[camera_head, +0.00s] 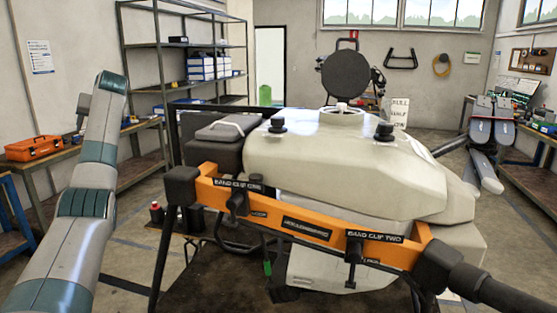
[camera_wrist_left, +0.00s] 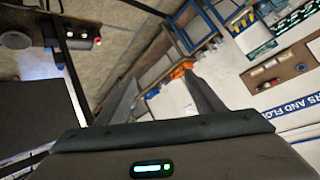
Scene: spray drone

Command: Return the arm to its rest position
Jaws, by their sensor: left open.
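My left arm (camera_head: 85,205) rises from the bottom left in the head view and bends at the top, beside the drone and apart from it. Its gripper does not show there. In the left wrist view my left gripper (camera_wrist_left: 130,85) is open, with nothing visible between its fingers. Its dark body with a green light fills the bottom edge. My right arm and gripper are not in view. The spray drone (camera_head: 345,165) has a pale tank body and an orange front bar (camera_head: 310,225) with band clips. A black disc (camera_head: 346,77) stands above the tank's white neck.
A bench with an orange toolbox (camera_head: 34,148) stands left of my arm. A metal shelf (camera_head: 180,65) is behind. Dark bottles (camera_head: 157,212) stand left of the drone. A workbench (camera_head: 535,180) is at the right.

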